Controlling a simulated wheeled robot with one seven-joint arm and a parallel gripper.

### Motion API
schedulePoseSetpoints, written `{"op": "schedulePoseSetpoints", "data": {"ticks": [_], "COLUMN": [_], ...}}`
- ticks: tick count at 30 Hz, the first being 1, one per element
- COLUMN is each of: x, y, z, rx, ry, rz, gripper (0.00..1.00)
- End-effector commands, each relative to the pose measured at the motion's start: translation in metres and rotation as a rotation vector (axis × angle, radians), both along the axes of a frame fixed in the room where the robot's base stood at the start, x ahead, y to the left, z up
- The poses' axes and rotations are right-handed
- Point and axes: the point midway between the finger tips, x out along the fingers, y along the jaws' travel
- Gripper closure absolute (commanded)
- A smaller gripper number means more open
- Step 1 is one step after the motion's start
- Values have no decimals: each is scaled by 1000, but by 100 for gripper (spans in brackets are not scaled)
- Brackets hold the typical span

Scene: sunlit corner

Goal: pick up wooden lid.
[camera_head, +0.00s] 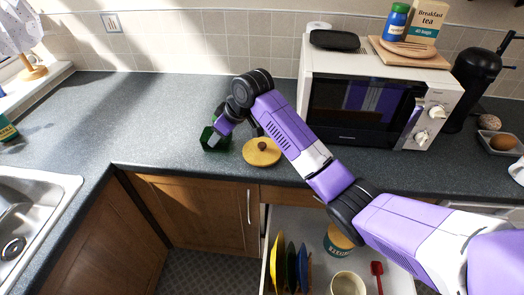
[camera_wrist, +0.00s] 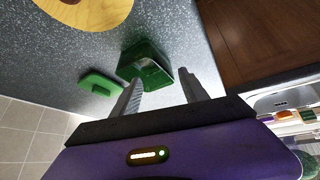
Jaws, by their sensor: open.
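The wooden lid (camera_head: 262,152) is a round, light-wood disc with a dark knob. It lies on the dark counter, close to the front edge, in the head view. In the wrist view part of the lid (camera_wrist: 98,10) shows at the top left, cut off by the frame. My gripper (camera_head: 215,140) is to the left of the lid in the head view, apart from it. In the wrist view my gripper (camera_wrist: 158,86) has its two fingers spread with nothing held between them. The fingers point toward a green container (camera_wrist: 150,62).
A green flat piece (camera_wrist: 100,83) lies beside the green container. A white microwave (camera_head: 318,78) stands behind and right of the lid. An open drawer (camera_head: 310,222) below the counter holds plates, a tin and a mug.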

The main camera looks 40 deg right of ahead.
Motion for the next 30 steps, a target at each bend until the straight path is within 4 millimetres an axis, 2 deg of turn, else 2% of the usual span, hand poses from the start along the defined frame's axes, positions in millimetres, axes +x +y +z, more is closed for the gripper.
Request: {"op": "schedulePoseSetpoints", "data": {"ticks": [1, 3, 6, 9, 14, 23, 30], "x": [-11, -30, -57, -76, -90, -90, -90], "y": [-21, -43, -68, -85, -93, -95, -97], "z": [5, 9, 19, 30, 31, 3, -31], "rx": [-35, -69, -99, -114, -120, -119, -120], "ry": [101, 233, 387, 490, 558, 562, 560], "rz": [18, 45, 70, 82, 93, 92, 93], "gripper": [48, 48, 48, 48, 48, 48, 48]}}
